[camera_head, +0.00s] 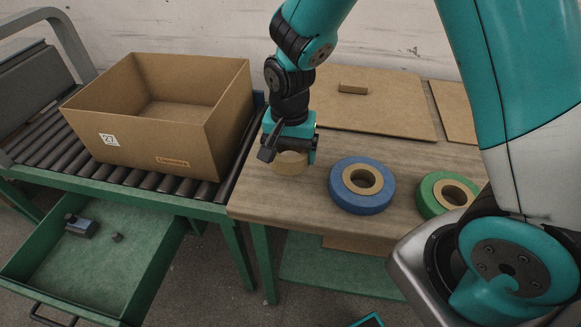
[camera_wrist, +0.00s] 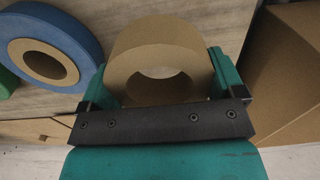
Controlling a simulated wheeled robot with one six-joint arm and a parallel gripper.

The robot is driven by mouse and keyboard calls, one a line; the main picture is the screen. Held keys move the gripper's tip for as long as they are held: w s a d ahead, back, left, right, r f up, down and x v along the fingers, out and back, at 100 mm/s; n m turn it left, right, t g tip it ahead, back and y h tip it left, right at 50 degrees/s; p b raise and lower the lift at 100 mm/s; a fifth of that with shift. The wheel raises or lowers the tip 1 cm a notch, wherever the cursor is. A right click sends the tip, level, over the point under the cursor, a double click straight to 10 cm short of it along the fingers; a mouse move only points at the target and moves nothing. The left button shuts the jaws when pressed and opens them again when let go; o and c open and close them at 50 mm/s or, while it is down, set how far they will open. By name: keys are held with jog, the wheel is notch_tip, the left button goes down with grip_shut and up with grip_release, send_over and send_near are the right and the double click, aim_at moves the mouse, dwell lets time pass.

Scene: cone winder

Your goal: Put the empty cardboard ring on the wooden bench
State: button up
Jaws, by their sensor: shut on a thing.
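The empty cardboard ring (camera_head: 287,165) is tan and sits between the jaws of my gripper (camera_head: 288,153) at the left end of the wooden bench (camera_head: 275,208). In the wrist view the ring (camera_wrist: 150,42) fills the middle, its hole open towards the camera. The teal fingers of my gripper (camera_wrist: 160,82) press on it from both sides, shut on it. Wood shows behind the ring. I cannot tell whether its underside touches the bench top.
A blue roll (camera_head: 362,186) lies just right of the ring on the bench, and a green roll (camera_head: 450,194) farther right. Flat cardboard sheets (camera_head: 385,100) lie at the back. An open carton (camera_head: 165,130) stands on the roller conveyor (camera_head: 60,140) to the left, above an open green drawer (camera_head: 90,260).

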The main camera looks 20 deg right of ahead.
aim_at(290, 178)
jog(key=shift+f, duration=3.05)
jog(key=shift+f, duration=0.15)
jog(key=o, duration=0.7)
jog(key=shift+c, duration=0.2)
notch_tip(290, 178, up, 12)
jog(key=s+a+r+n+y, duration=0.2)
jog(key=s+r+n, duration=0.4)
jog(key=s, duration=0.3)
jog(key=s+a+r+n+y, duration=0.2)
jog(key=s+a+r+n, duration=0.1)
jog(key=s+r+n, duration=0.3)
jog(key=s+n, duration=0.2)
jog(key=s, duration=0.1)
jog(key=shift+s+r+b, duration=0.2)
jog(key=shift+s+b, duration=0.15)
jog(key=shift+s, duration=0.05)
